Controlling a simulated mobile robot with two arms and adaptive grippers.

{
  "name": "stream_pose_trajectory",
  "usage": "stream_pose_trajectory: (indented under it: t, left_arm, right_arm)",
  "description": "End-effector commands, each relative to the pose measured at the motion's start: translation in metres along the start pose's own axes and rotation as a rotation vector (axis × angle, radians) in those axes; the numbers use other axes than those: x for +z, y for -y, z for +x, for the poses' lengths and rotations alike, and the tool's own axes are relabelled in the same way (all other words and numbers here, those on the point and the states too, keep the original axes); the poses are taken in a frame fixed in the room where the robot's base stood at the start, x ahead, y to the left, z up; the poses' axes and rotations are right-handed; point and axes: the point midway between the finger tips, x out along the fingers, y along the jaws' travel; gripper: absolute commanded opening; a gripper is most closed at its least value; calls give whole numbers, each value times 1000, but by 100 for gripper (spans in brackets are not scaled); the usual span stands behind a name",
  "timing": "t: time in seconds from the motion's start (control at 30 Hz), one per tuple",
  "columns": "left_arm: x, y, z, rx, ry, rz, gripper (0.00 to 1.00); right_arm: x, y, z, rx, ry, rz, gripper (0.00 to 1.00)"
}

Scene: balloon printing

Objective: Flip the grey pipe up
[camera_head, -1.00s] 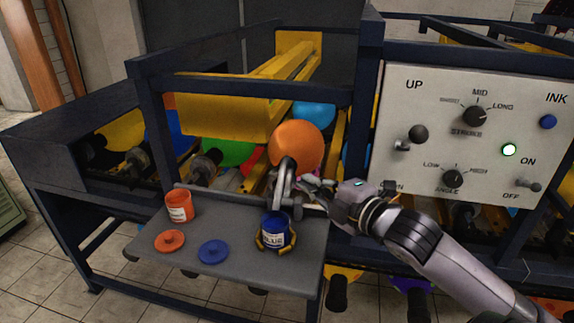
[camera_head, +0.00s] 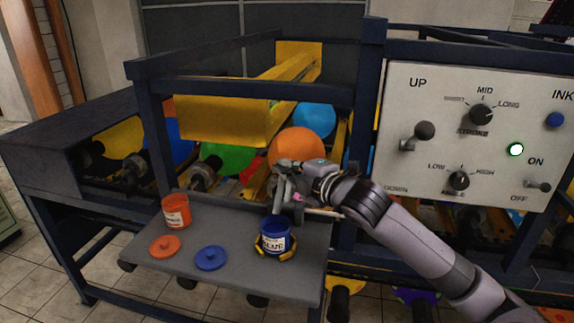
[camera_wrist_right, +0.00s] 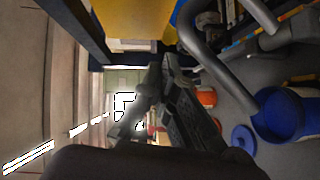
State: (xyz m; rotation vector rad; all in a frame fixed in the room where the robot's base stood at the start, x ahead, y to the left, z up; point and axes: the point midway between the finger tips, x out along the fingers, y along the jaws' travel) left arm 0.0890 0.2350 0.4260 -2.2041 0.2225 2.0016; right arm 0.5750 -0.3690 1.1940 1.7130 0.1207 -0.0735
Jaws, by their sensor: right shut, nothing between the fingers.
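The grey pipe (camera_wrist_right: 213,62) is a bent tube in the right wrist view. It curves down, and its lower end meets the open blue ink can (camera_wrist_right: 284,112) in that picture; I cannot tell how deep it sits. In the head view my right gripper and wrist mostly cover the pipe. My right gripper (camera_head: 282,188) is shut and empty, just above and behind the blue can (camera_head: 276,237). Its dark fingers (camera_wrist_right: 165,110) show in the wrist view beside the pipe; I cannot tell whether they touch it. My left gripper is not in view.
The grey shelf (camera_head: 225,284) also holds an orange can (camera_head: 176,211), an orange lid (camera_head: 165,246) and a blue lid (camera_head: 211,257). Behind are balloons, such as an orange one (camera_head: 304,147), and a dark blue frame. A control panel (camera_head: 470,135) stands at the right.

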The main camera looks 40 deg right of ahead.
Motion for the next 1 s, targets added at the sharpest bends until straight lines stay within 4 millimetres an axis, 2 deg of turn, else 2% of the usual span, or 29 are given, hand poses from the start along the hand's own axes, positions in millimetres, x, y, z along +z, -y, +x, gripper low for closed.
stream_pose_trajectory:
  t: [0.2,0.63,0.77,1.0]
  left_arm:
    - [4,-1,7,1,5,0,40]
    - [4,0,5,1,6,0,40]
    - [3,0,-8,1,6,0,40]
    - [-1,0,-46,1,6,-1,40]
  right_arm:
    - [14,1,14,1,-1,0,0]
    - [16,0,16,-2,-2,1,0]
    - [19,-6,19,-21,-1,21,0]
    - [33,-16,30,-96,-2,113,0]
